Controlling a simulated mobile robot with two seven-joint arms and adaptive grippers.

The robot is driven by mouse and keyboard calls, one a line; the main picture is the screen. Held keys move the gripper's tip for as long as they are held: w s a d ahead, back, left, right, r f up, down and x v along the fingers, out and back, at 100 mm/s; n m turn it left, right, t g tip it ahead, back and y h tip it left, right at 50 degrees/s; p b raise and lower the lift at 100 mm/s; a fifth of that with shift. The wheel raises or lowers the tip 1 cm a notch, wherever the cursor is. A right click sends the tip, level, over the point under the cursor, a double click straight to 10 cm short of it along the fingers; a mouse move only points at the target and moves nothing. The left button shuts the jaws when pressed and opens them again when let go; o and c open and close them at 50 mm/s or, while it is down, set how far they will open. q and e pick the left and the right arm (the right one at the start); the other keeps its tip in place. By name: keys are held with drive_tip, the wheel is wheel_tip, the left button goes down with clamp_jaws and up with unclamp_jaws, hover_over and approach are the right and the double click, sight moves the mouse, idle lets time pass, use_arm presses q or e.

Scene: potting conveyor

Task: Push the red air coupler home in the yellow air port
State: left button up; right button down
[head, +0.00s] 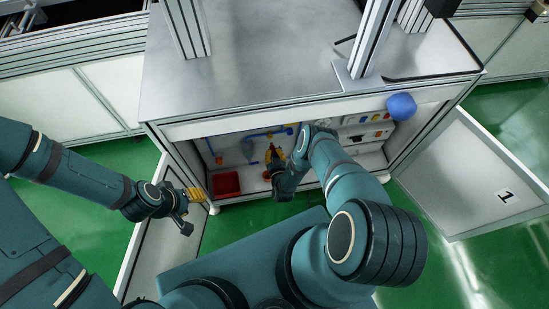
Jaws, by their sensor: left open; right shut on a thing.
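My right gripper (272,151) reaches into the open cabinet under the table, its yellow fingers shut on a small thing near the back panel. The held thing is too small and too hidden to make out, so I cannot tell if it is the red air coupler. I cannot pick out the yellow air port or its contact with the held thing. My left gripper (200,193) is open, with yellow fingers, outside the cabinet near its left front edge.
A red bin (226,184) stands on the cabinet floor at left. Blue piping (262,133) runs along the back panel. Cabinet doors stand open at left (146,240) and right (478,178). A blue ball-shaped thing (402,106) is at the table's right front edge.

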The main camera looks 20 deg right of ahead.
sight(272, 146)
drive_tip(key=shift+w+d, duration=0.2)
drive_tip(key=shift+w, duration=0.55)
drive_tip(key=shift+w+b, duration=0.1)
drive_tip(key=shift+b, duration=0.25)
idle(1.1)
drive_tip(key=shift+b+x, duration=0.5)
drive_tip(key=shift+x, duration=0.3)
drive_tip(key=shift+w+d+r, duration=0.15)
drive_tip(key=shift+w, duration=0.5)
drive_tip(key=c, duration=1.1)
unclamp_jaws()
drive_tip(key=shift+o, duration=0.2)
drive_tip(key=shift+s, duration=0.1)
